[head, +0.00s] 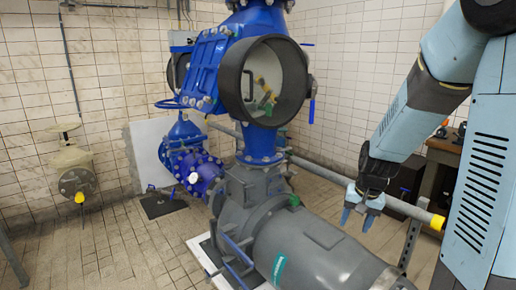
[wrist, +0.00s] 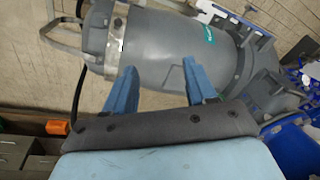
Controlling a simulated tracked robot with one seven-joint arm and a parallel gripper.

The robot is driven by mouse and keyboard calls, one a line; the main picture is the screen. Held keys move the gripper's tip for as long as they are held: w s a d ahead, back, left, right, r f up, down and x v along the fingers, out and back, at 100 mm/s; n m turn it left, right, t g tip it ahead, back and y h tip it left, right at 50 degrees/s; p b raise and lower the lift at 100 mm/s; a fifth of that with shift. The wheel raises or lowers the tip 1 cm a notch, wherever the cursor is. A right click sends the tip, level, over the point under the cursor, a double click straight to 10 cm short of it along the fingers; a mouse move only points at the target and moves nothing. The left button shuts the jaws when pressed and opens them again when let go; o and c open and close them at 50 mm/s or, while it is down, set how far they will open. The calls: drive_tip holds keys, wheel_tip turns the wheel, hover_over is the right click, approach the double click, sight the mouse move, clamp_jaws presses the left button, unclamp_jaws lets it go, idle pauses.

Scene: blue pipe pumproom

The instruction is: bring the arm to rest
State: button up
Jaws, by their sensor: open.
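My gripper (head: 360,217) hangs at the end of my pale blue arm in the right part of the head view, pointing down. Its two blue fingers are apart with nothing seen between them. In the wrist view my gripper (wrist: 157,80) also shows open, with the grey pump body (wrist: 160,50) beyond the fingertips. In the head view the grey pump body (head: 310,245) lies to the lower left of my gripper. I cannot tell the exact gap between them.
A blue pipe assembly (head: 260,145) with a round dark-rimmed opening stands at the centre. A grey rail with a yellow end (head: 437,222) runs behind my gripper. A wooden bench (head: 440,152) is at the right. Tiled floor (head: 110,255) at the left is clear.

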drive_tip(key=s+a+r+n+t, duration=0.2)
drive_tip(key=s+r, duration=0.7)
drive_tip(key=s+a+r+n+t, duration=0.1)
drive_tip(key=s+a+r+n, duration=0.1)
drive_tip(key=s+r, duration=0.6)
drive_tip(key=shift+s+r+t+h, duration=0.4)
drive_tip(key=shift+r, duration=0.4)
